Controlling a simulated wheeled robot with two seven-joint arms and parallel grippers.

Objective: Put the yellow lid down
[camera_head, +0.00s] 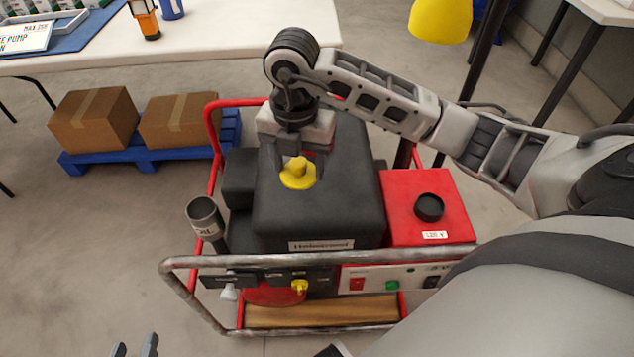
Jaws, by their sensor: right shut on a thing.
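The yellow lid (298,180) is a round cap with a raised knob. It is over the top of the black tank (340,215) of the pump machine. My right gripper (297,166) points down and is shut on the lid's knob. I cannot tell whether the lid touches the tank top. My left gripper (134,348) shows only its fingertips at the bottom left edge. They are apart with nothing between them, and it is away from the lid.
A grey pipe (204,215) stands open at the machine's left. A red box (428,205) with a black cap is on its right. A metal bar frame (250,261) surrounds the machine. Behind are a white table (230,35) and cardboard boxes (95,120) on a blue pallet (150,153).

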